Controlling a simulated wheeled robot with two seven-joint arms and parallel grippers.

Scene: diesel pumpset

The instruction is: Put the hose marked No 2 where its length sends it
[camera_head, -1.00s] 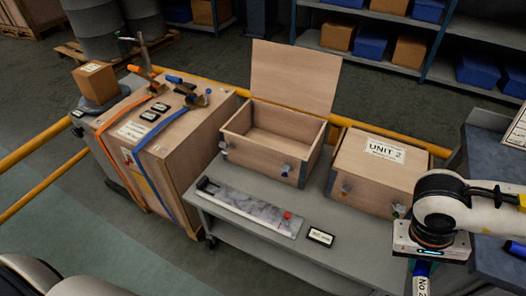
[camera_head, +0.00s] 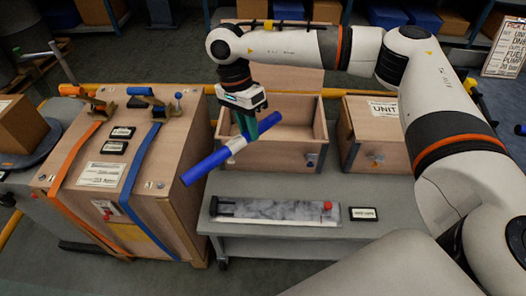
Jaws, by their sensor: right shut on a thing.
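My right gripper (camera_head: 241,135) is shut around the middle of a blue hose (camera_head: 205,165), at its white tag (camera_head: 236,145). The tag's writing is not readable now. The hose is held in the air, slanting up to the right, in front of the open wooden box (camera_head: 313,130). A measuring board (camera_head: 270,211) with a grey strip and a red block at its right end lies on the grey bench below. The box labelled UNIT (camera_head: 377,143) is shut at the right; my arm partly covers its label and lid. My left gripper is out of view.
A strapped wooden crate (camera_head: 90,202) stands left, with orange- and blue-handled tools (camera_head: 148,97) and small plates on top. A small black-framed plate (camera_head: 363,214) lies on the bench (camera_head: 225,186). A notice (camera_head: 504,47) stands far right. My arm crosses the upper right.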

